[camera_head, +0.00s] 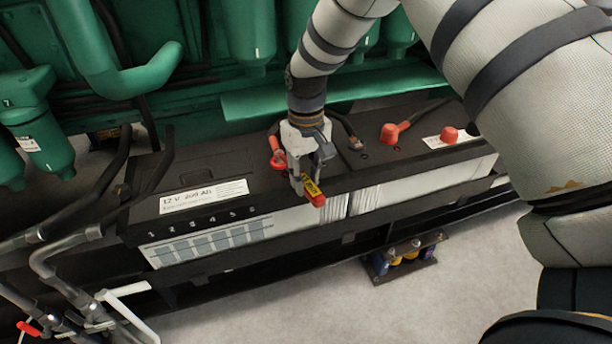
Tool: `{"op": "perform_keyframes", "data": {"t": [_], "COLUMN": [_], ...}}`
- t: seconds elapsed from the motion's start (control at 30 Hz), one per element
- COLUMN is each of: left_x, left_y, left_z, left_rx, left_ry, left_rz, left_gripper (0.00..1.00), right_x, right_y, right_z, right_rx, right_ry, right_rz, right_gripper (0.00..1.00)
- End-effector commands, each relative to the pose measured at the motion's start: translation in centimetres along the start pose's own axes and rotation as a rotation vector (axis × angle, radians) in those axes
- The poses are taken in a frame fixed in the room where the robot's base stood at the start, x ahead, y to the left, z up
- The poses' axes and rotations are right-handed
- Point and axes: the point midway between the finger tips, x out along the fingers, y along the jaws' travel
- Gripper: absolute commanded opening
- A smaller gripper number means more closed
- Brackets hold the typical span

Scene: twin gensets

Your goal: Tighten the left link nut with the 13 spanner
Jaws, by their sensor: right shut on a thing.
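My right gripper (302,172) reaches down over the inner end of the left battery (215,172). It is shut on a tool with a red and yellow handle (315,191), which looks like the 13 spanner. The handle's red end points down past the battery's front edge. The spanner's jaw is hidden by the gripper. The left link nut does not show; the gripper covers that area. My left gripper is not in view.
A red cap or loop (277,160) is just left of the gripper. Green engine parts (120,70) rise behind. Pipes and hoses (75,265) crowd the lower left.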

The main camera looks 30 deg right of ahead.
Motion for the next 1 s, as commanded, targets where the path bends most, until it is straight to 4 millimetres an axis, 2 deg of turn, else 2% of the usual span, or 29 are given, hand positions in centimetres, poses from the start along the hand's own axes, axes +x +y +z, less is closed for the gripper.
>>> {"op": "perform_keyframes", "data": {"t": [0.63, 0.97, 1.0], "left_x": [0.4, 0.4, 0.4], "left_y": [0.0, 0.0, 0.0], "left_z": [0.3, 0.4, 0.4], "left_rx": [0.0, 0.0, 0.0], "left_ry": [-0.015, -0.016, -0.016], "left_rz": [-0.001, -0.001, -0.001], "left_gripper": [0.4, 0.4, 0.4], "right_x": [1.5, 1.6, 1.6], "right_y": [0.0, 0.0, 0.0], "right_z": [0.0, 0.0, 0.0], "right_rx": [0.0, 0.0, 0.0], "right_ry": [-0.002, -0.002, -0.002], "right_rz": [0.0, 0.0, 0.0], "right_gripper": [0.0, 0.0, 0.2]}}
